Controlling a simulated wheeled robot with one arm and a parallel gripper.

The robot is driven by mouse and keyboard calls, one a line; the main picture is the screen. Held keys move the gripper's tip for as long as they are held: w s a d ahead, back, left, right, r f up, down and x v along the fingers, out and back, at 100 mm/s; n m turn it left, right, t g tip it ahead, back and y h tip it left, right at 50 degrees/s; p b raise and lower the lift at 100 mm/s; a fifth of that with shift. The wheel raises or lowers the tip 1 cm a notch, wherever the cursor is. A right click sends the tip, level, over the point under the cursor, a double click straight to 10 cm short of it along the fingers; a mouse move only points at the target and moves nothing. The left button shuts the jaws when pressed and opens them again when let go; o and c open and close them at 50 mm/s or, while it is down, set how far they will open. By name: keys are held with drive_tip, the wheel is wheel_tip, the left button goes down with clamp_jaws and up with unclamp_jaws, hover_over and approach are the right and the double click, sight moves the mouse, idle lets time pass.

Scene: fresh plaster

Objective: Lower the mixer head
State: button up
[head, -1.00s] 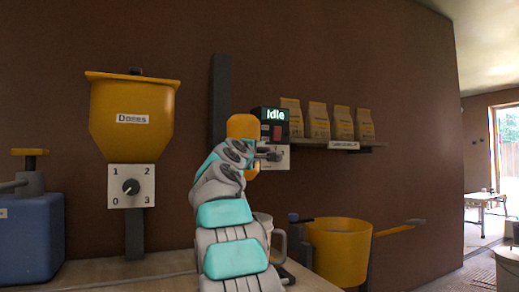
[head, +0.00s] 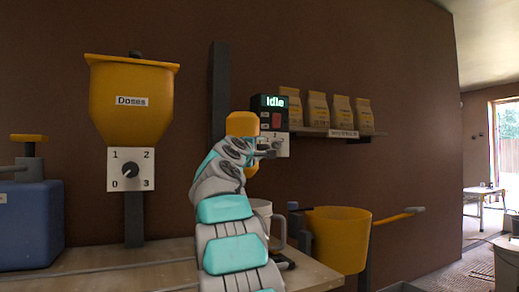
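A rounded yellow body (head: 242,123), probably the mixer head, stands in front of the dark upright post (head: 219,90). My arm covers most of it, and a yellow bit shows again below. A dark control box (head: 270,104) reading "Idle", with a red button, is on the wall side just right of it. A white jug (head: 262,208) with a grey handle stands below on the bench, partly behind my arm. My gripper (head: 272,148) reaches in front of the lower part of the control box. Its fingers are small and overlapped, so their opening is unclear.
A yellow hopper (head: 131,100) labelled "Doses" with a dial plate (head: 131,169) and a blue tank (head: 30,223) stand left. A shelf (head: 318,132) holds several bags. A yellow bucket (head: 338,240) is right of the bench (head: 150,263). The floor is open farther right.

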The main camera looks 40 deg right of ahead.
drive_tip(key=shift+a, duration=0.1)
drive_tip(key=b+v, duration=0.1)
drive_tip(key=v, duration=0.6)
drive_tip(key=shift+s+a, duration=0.2)
drive_tip(key=shift+s, duration=0.05)
drive_tip(key=shift+f, duration=0.1)
idle(0.6)
